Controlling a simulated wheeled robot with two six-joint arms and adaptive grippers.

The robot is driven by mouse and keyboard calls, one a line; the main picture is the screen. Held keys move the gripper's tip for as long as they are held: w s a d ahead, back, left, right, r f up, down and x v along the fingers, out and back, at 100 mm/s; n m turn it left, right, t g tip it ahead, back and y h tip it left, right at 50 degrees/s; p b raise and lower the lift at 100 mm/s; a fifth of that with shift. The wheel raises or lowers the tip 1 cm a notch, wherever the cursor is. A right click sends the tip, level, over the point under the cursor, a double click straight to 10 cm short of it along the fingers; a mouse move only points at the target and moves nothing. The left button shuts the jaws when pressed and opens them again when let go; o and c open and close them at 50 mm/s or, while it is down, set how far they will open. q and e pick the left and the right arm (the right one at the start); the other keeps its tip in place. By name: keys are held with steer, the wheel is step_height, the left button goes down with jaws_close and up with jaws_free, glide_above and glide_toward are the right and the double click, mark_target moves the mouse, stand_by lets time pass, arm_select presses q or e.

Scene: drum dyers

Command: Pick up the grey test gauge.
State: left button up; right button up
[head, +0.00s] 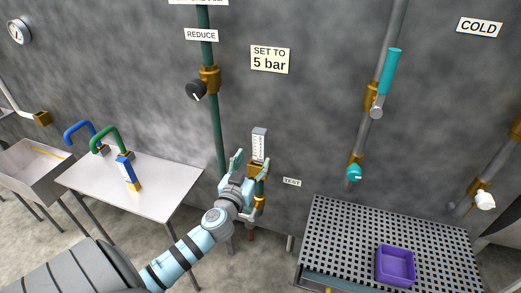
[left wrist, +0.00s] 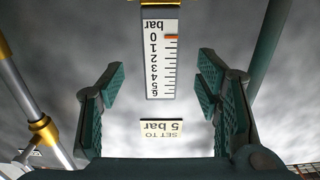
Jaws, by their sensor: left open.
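The grey test gauge (head: 259,145) stands upright on a brass fitting (head: 259,203) at a pipe near the wall. In the left wrist view the gauge (left wrist: 162,65) appears upside down, with a white bar scale and an orange mark near 0. My left gripper (head: 250,163) is open, with one finger to each side of the gauge's line. In the left wrist view the gauge shows between the open fingers (left wrist: 163,78), with clear gaps on both sides and no contact. My right gripper is not in view.
A green pipe (head: 219,130) with a black knob (head: 196,90) runs down the wall left of the gauge. A metal table (head: 165,185) holds a blue-and-yellow device (head: 127,172). A perforated bench (head: 345,235) with a purple tray (head: 397,282) is at right.

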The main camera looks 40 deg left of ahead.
mark_target(258, 150)
arm_select(q)
steer(key=shift+x, duration=1.2)
steer(key=x, duration=0.4)
steer(key=shift+w+a+p, duration=0.1)
steer(key=shift+p, duration=0.25)
steer(key=shift+w+f, duration=0.1)
steer(key=shift+w, duration=0.3)
steer(key=shift+s, duration=0.15)
jaws_close()
